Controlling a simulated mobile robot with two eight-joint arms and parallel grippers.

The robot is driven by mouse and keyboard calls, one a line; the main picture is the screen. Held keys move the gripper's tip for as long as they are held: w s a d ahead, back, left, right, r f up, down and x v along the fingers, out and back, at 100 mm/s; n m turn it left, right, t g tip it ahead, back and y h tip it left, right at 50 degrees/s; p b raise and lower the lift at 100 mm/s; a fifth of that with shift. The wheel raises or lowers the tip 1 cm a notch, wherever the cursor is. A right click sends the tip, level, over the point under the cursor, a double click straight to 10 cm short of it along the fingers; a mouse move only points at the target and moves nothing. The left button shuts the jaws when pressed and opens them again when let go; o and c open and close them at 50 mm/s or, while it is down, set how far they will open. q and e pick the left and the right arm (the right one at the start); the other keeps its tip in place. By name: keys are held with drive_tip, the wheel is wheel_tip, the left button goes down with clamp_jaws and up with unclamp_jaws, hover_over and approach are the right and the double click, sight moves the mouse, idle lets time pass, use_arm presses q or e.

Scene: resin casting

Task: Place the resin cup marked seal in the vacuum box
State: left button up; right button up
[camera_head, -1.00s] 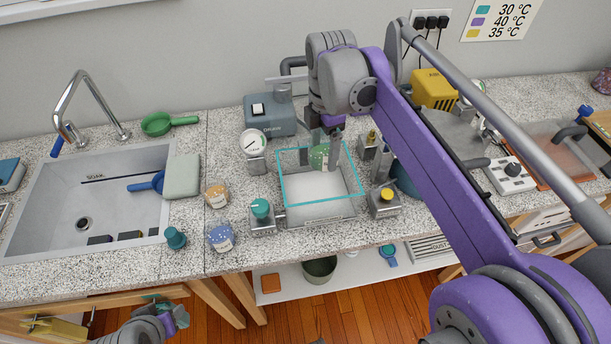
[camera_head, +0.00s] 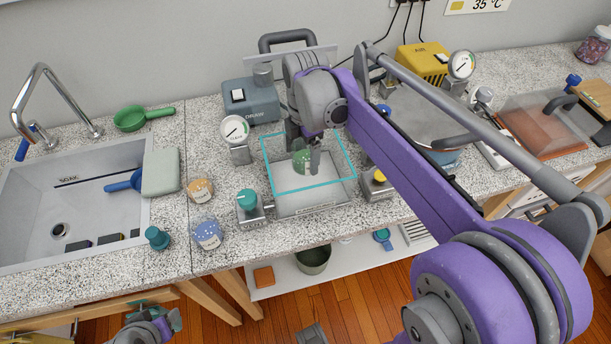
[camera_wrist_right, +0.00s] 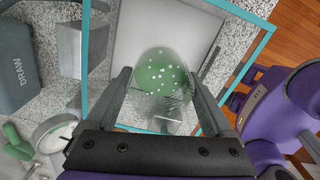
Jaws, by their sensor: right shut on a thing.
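The vacuum box (camera_head: 312,210) is an open, clear-walled box with a teal rim and a pale floor, in the middle of the counter. My right gripper (camera_head: 314,156) reaches down into it from above and is shut on a green resin cup with white dots (camera_head: 301,162). In the right wrist view, the cup (camera_wrist_right: 160,82) sits between the two fingers (camera_wrist_right: 165,105), inside the teal rim. No mark on it is readable, and I cannot tell whether it touches the floor. My left gripper (camera_head: 150,328) is at the bottom left, away from the box; its jaws are unclear.
An orange cup (camera_head: 201,190) and a blue dotted cup (camera_head: 207,233) stand left of the box. A teal-knobbed valve (camera_head: 248,203), a gauge (camera_head: 236,132), a yellow-knobbed valve (camera_head: 378,182) and the DRAW pump (camera_head: 250,103) crowd the box. The sink (camera_head: 70,210) is at left.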

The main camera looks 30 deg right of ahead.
drive_tip(key=shift+f, duration=3.4)
drive_tip(key=shift+f+b, duration=0.15)
drive_tip(key=shift+b, duration=0.15)
drive_tip(key=o, duration=0.9)
drive_tip(key=shift+r, duration=0.55)
wheel_tip(320, 180, up, 11)
drive_tip(key=shift+r+p, duration=0.1)
drive_tip(key=shift+p, duration=0.55)
